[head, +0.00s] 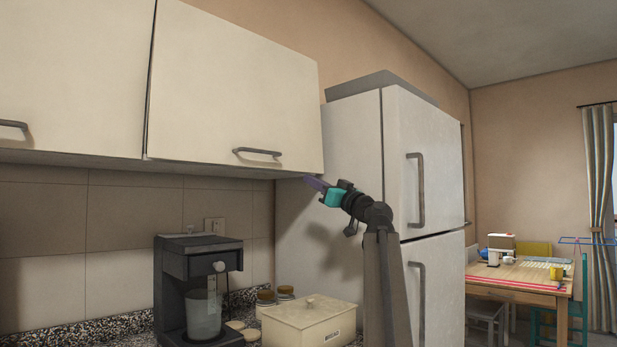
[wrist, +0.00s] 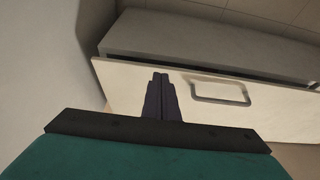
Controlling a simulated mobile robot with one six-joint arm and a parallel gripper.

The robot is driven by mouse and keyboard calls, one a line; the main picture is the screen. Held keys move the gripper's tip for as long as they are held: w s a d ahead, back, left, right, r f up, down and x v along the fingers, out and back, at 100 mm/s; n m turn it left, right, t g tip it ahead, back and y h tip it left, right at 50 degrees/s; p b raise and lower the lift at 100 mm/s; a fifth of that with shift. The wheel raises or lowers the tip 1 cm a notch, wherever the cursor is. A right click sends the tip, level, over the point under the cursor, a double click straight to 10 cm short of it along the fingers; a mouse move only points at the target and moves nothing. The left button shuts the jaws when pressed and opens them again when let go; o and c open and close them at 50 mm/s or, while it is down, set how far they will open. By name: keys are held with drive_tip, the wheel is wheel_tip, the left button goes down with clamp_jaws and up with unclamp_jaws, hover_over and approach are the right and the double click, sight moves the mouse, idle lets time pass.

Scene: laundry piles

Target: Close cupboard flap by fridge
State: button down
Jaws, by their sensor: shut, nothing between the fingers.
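The cream cupboard flap by the fridge (head: 235,85) is the right one of two upper doors, with a grey bar handle (head: 258,153) near its lower edge. It looks nearly closed. In the wrist view, a dark gap shows between the flap (wrist: 285,115) and the grey cupboard underside (wrist: 190,45), so it seems slightly ajar. My gripper (head: 310,182) is just below the flap's lower right corner, beside the fridge (head: 352,130). In the wrist view my gripper's fingers (wrist: 160,80) are together and empty, in front of the flap, left of its handle. I cannot tell whether they touch it.
The left cupboard door (head: 65,75) is closed. On the counter below stand a coffee machine (head: 175,270), small jars (head: 265,300) and a cream bread box (head: 308,322). The fridge side lies close behind my gripper. A table (head: 520,280) stands far right.

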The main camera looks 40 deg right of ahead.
wheel_tip(320, 180, down, 7)
drive_tip(key=s, duration=0.2)
drive_tip(key=shift+s+a, duration=0.15)
drive_tip(key=shift+s, duration=0.1)
drive_tip(key=shift+r, duration=0.15)
